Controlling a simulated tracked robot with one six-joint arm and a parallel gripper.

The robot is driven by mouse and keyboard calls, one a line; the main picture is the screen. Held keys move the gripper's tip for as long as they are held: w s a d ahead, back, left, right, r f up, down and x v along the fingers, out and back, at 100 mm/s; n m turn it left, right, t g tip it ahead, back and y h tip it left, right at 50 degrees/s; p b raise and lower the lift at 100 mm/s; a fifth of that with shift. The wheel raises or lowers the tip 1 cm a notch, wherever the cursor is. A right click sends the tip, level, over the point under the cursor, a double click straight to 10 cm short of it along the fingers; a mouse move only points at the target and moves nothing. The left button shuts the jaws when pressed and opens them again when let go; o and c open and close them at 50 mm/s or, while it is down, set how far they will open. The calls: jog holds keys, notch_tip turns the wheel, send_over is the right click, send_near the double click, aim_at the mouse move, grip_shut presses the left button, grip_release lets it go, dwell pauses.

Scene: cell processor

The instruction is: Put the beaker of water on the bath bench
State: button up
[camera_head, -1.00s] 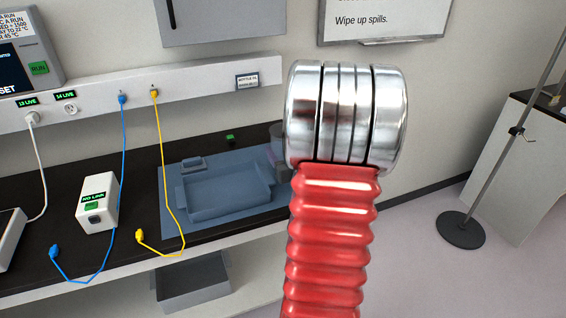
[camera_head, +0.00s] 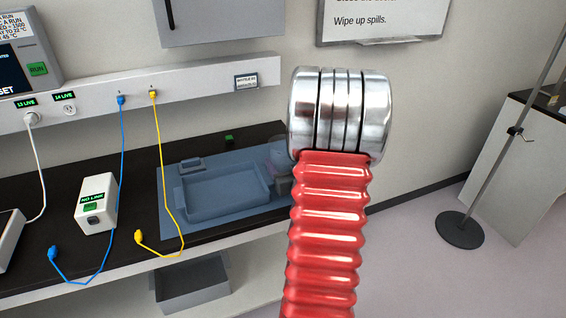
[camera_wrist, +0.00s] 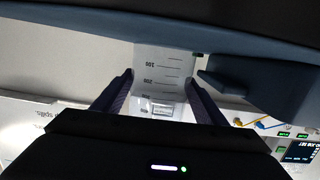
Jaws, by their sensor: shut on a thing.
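A clear beaker (camera_wrist: 160,62) with dark volume marks stands out in the wrist view. My gripper (camera_wrist: 160,80) is shut on it, with a dark purple finger at each side. In the head view my red arm hides most of the gripper. A pale, see-through shape (camera_head: 279,158) shows just left of the arm, by the right end of a blue tray; it looks like part of the beaker. The black-topped bench (camera_head: 35,215) runs along the wall at left. I cannot tell the water level or whether the beaker touches the bench.
The blue tray (camera_head: 205,207) sits on a blue mat on the bench. A white box (camera_head: 97,204) and loose blue (camera_head: 85,280) and yellow (camera_head: 160,255) cables lie left of it. A grey bin (camera_head: 190,290) is below. A stand (camera_head: 460,230) is on the floor at right.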

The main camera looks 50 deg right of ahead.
jog(key=shift+f, duration=0.1)
jog(key=o, duration=1.8)
